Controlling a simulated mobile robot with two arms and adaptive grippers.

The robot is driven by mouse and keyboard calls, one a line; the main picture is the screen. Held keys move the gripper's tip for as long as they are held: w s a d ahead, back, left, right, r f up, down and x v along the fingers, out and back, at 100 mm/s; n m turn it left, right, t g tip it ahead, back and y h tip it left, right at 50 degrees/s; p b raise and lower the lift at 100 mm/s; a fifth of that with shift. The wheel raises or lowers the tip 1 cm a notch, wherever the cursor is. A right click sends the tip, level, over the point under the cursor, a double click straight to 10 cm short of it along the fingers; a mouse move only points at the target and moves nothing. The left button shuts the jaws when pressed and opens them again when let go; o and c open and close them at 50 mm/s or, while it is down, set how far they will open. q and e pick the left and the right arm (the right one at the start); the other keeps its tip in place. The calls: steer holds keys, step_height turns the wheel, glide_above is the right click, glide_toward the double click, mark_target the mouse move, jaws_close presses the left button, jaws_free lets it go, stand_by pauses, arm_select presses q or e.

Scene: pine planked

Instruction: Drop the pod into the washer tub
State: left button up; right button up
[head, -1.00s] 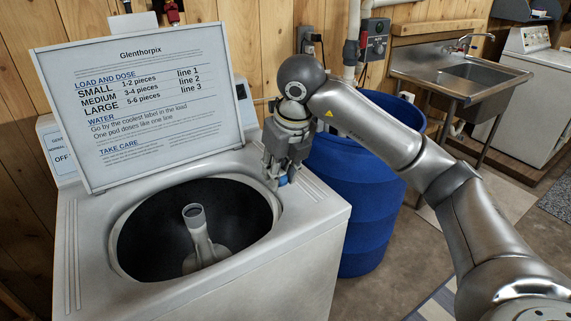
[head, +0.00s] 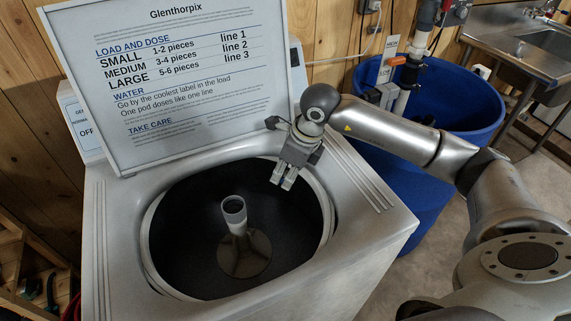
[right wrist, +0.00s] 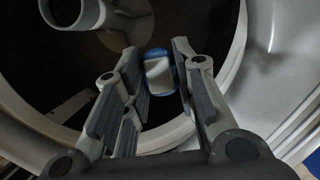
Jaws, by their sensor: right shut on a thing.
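The washer tub (head: 190,235) is a dark round opening in the top of the white washer, with its lid raised. A pale agitator post (head: 234,212) stands in its middle. My right gripper (head: 284,184) points down over the tub's far right part, just inside the rim. In the right wrist view it is shut on the blue and white pod (right wrist: 159,73), held near the fingertips with the dark tub behind it. The pod cannot be made out in the head view. My left gripper is in neither view.
The raised lid (head: 245,110) with printed dosing text stands behind the tub. A blue barrel (head: 440,105) is right of the washer (head: 375,235), and a metal sink (head: 520,45) is farther back. The space above the tub's left and front is free.

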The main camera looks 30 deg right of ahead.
step_height(320, 180, down, 14)
steer(key=b, duration=0.7)
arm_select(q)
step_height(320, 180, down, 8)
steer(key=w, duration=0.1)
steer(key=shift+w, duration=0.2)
arm_select(e)
steer(key=o, duration=0.9)
steer(key=shift+w+r, duration=0.1)
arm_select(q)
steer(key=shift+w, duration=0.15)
arm_select(e)
steer(key=shift+r, duration=0.1)
steer(key=v, duration=1.2)
steer(key=shift+d, duration=0.1)
